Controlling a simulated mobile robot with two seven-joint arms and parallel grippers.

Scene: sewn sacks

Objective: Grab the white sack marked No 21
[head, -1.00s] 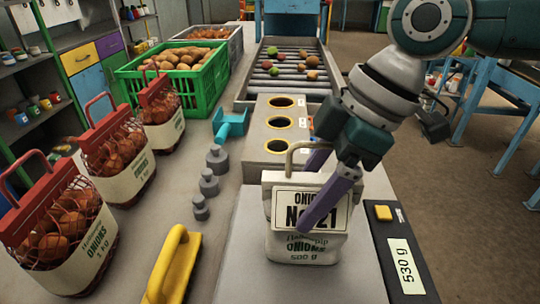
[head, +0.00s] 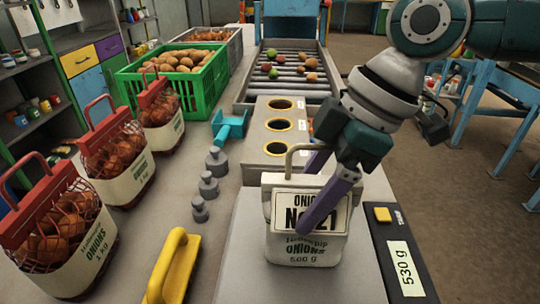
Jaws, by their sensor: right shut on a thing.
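The white sack marked No 21 (head: 290,247) stands upright on the grey scale plate (head: 243,270) in the head view. One finger crosses the front and covers part of the number label; the other is partly hidden behind the sack. My left gripper is not in view.
Several red-topped onion sacks (head: 118,165) stand at the left. A green crate (head: 203,90) of potatoes is behind them. Grey weights (head: 208,185), a teal scoop (head: 231,127) and a yellow-handled tool (head: 172,268) lie left of the scale. The scale display (head: 405,269) reads 530 g.

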